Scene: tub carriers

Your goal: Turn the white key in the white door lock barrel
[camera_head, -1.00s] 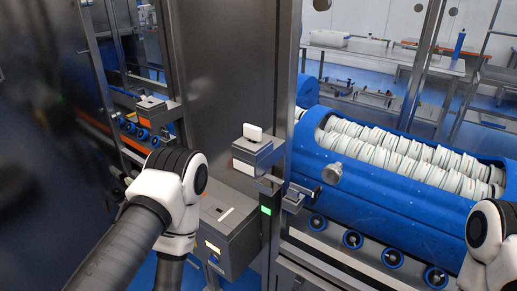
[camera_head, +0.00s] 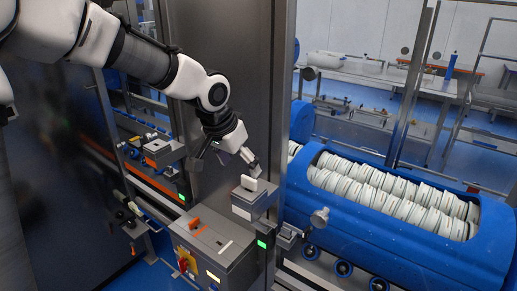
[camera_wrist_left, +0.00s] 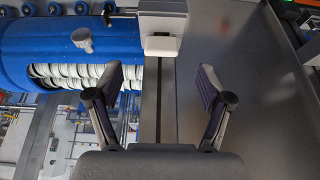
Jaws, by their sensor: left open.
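The white key (camera_head: 249,183) stands upright in the top of a grey lock box (camera_head: 254,203) with a white label on its front, fixed to the steel post. In the left wrist view the key (camera_wrist_left: 162,46) is at the top, ahead of the fingers. My left gripper (camera_head: 251,163) is just behind and above the key in the head view, apart from it. In the left wrist view my left gripper (camera_wrist_left: 160,82) is open, with nothing between its fingers. The barrel itself is hidden under the key. My right gripper is not in view.
A blue tub (camera_head: 400,222) filled with white discs lies to the right. A grey control box (camera_head: 214,250) with an orange key stands below left of the lock. The steel panel (camera_head: 225,60) rises behind my gripper. Another lock box (camera_head: 165,152) sits further left.

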